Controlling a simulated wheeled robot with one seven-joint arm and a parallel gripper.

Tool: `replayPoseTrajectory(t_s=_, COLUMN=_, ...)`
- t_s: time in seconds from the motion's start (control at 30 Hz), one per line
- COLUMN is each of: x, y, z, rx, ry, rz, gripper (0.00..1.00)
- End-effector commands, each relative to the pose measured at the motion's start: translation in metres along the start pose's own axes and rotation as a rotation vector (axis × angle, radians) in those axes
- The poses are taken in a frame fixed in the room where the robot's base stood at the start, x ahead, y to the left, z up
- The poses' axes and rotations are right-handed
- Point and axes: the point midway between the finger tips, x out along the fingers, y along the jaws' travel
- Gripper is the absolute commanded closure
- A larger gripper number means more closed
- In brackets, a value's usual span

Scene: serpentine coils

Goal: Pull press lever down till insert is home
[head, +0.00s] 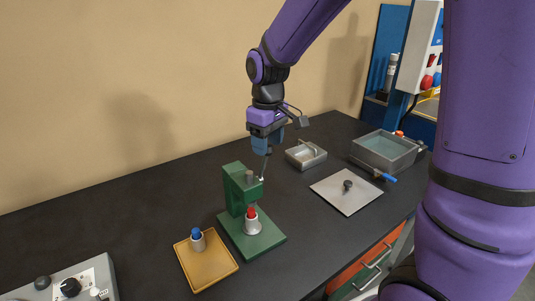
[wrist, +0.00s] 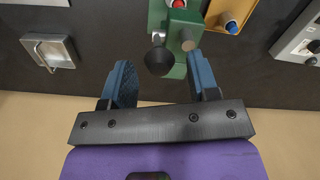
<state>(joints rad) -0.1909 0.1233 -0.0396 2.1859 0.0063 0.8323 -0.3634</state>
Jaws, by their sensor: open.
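The green press (head: 238,188) stands on the dark bench, with a grey ram above a red-topped insert in a pale holder (head: 252,222) on its base. Its thin lever (head: 264,168) rises toward my gripper (head: 266,148). In the wrist view the lever's black ball knob (wrist: 159,62) lies between or just beyond the fingertips of my gripper (wrist: 160,66). The blue fingers are spread, with a gap on each side of the knob. In the head view the knob is hidden by the gripper. How deep the insert sits cannot be told.
A yellow tray (head: 208,273) with a blue-topped piece (head: 197,239) lies left of the press. A control box (head: 70,287) is at front left. A small metal tray (head: 305,155), a grey plate (head: 345,198) and a larger basin (head: 385,150) stand to the right.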

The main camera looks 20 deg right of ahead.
Motion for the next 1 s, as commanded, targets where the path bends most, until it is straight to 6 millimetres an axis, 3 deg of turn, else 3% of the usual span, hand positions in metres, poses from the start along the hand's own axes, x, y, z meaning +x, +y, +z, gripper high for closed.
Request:
replayPoseTrajectory(t_s=0.23, x=0.030, y=0.000, z=0.001, rx=0.001, ry=-0.002, rz=-0.001, gripper=0.45)
replayPoseTrajectory(t_s=0.63, x=0.037, y=0.000, z=0.000, rx=0.001, ry=0.000, rz=0.000, gripper=0.45)
replayPoseTrajectory(t_s=0.87, x=0.037, y=0.000, z=0.000, rx=0.001, ry=0.000, rz=0.000, gripper=0.96)
replayPoseTrajectory(t_s=0.9, x=0.037, y=0.000, z=0.000, rx=0.001, ry=0.000, rz=0.000, gripper=1.00)
replayPoseTrajectory(t_s=1.0, x=0.037, y=0.000, z=0.000, rx=0.001, ry=0.001, rz=0.001, gripper=1.00)
